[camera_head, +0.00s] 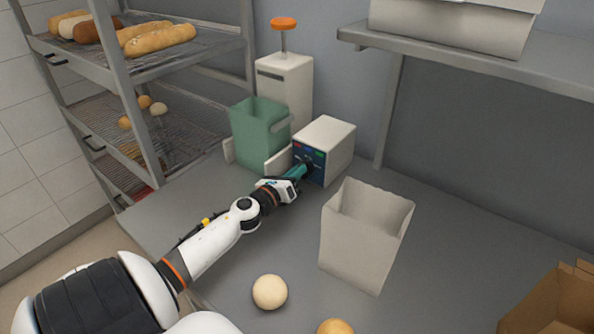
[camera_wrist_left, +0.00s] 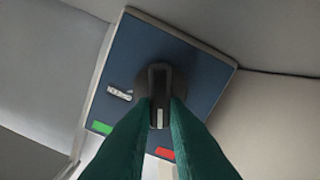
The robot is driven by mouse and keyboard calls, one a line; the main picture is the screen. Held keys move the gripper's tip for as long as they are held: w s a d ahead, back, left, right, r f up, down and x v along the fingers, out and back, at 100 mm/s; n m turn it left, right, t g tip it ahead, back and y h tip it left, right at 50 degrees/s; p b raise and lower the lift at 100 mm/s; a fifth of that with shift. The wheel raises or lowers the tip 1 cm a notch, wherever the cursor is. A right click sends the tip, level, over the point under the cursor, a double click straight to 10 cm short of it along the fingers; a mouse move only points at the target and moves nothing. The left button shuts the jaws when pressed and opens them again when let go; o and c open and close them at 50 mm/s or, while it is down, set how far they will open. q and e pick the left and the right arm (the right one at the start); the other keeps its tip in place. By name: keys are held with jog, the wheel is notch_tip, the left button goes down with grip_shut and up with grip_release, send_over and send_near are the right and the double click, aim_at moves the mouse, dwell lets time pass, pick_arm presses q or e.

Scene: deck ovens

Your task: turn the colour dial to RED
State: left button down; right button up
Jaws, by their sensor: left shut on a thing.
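The colour dial is a black knob (camera_wrist_left: 158,80) on a dark blue panel (camera_wrist_left: 190,55), with a white pointer mark on its lower end in the left wrist view. That mark points down, toward a spot just left of the red label (camera_wrist_left: 165,153). A green label (camera_wrist_left: 101,128) lies further left. My left gripper (camera_wrist_left: 158,125) has its teal fingers shut on the knob, one on each side. In the head view, the left gripper (camera_head: 300,172) reaches the front of the white dial box (camera_head: 335,143), hiding much of the knob. My right gripper is not in view.
A green container (camera_head: 258,135) and a white dispenser with an orange top (camera_head: 290,85) stand beside the box. An open pale bag (camera_head: 362,240) stands to the right, with a dough ball (camera_head: 270,291) nearer. A bread rack (camera_head: 150,75) stands left.

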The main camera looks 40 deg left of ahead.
pick_arm(q)
jog(key=shift+a+f+n, duration=0.1)
jog(key=shift+a+n, duration=0.1)
jog(key=shift+n, duration=2)
jog(key=c, duration=1.4)
grip_release()
jog(key=shift+c, duration=0.2)
jog(key=shift+s, duration=0.15)
jog(key=shift+s+f, duration=0.1)
jog(key=shift+s, duration=0.2)
jog(key=s, duration=0.3)
jog(key=s+b, duration=0.1)
jog(key=s, duration=0.2)
jog(key=s+d, duration=0.1)
jog(key=s, duration=0.3)
jog(key=shift+s+d, duration=0.1)
jog(key=shift+s+b, duration=0.3)
jog(key=shift+s, duration=0.15)
